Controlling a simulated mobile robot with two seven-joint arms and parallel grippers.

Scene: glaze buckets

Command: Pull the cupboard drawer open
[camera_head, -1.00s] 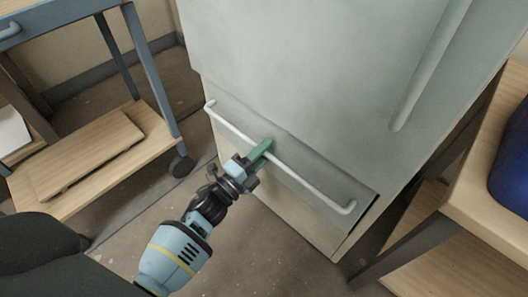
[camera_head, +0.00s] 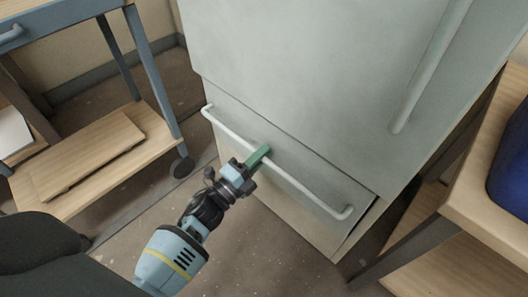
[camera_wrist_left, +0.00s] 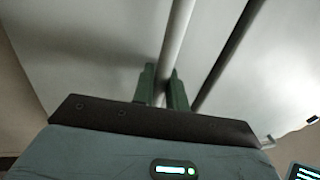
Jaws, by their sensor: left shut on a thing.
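The pale grey-green cupboard (camera_head: 300,70) stands in the middle of the head view. Its drawer (camera_head: 310,187) is at the bottom, with a long white bar handle (camera_head: 310,193) across its front. A dark gap shows along the drawer's top and right edge, so it is slightly open. My left gripper (camera_head: 258,156) is shut on the handle near its middle. In the left wrist view the green fingers (camera_wrist_left: 163,88) stand on both sides of the bar (camera_wrist_left: 176,45). My right gripper is not in view.
A blue trolley with a wooden lower shelf (camera_head: 60,190) and a caster stands at the left. A wooden-topped table (camera_head: 470,205) with a dark blue bucket (camera_head: 512,165) stands close at the right. Bare floor (camera_head: 270,260) lies in front of the drawer.

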